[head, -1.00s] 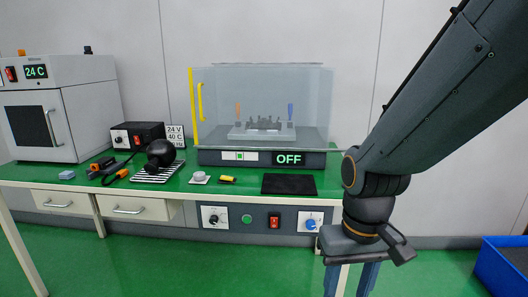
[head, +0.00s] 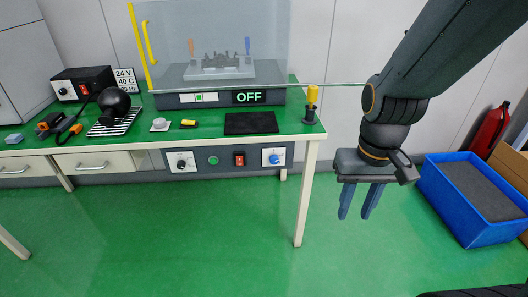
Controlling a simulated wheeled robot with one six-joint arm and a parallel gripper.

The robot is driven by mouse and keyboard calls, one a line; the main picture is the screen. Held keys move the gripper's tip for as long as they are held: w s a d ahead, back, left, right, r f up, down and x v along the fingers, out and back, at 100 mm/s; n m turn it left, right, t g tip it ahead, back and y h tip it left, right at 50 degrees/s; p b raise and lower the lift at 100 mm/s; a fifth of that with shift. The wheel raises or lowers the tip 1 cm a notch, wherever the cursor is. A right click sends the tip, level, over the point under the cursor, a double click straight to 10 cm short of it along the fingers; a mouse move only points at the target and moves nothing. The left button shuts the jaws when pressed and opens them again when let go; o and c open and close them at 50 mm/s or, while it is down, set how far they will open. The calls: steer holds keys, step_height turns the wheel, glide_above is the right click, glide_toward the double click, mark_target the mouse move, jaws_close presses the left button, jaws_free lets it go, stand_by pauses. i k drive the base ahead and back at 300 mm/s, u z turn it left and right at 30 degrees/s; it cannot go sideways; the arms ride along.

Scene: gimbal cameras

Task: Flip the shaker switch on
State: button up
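The shaker (head: 220,97) stands at the back of the green-topped bench, under a clear hood with a yellow handle. Its display (head: 249,97) reads OFF. A red rocker switch (head: 239,159) sits on the grey panel under the bench's front edge, between a green button (head: 213,160) and a blue knob (head: 273,157). A small white-and-green switch plate (head: 200,97) is on the shaker's front. My gripper (head: 356,217) hangs pointing down, right of the bench and well apart from the panel. Its two blue fingers are spread, with nothing between them.
A yellow-handled tool (head: 312,101) stands at the bench's right corner, near my arm. A bench leg (head: 305,195) is left of my gripper. A blue crate (head: 470,200) is on the floor at right. The green floor before the bench is clear.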

mark_target(239, 160)
steer(key=z, duration=1.55)
steer(key=k, duration=0.95)
steer(key=u, duration=1.7)
steer(key=i, duration=0.5)
steer(key=u, duration=0.05)
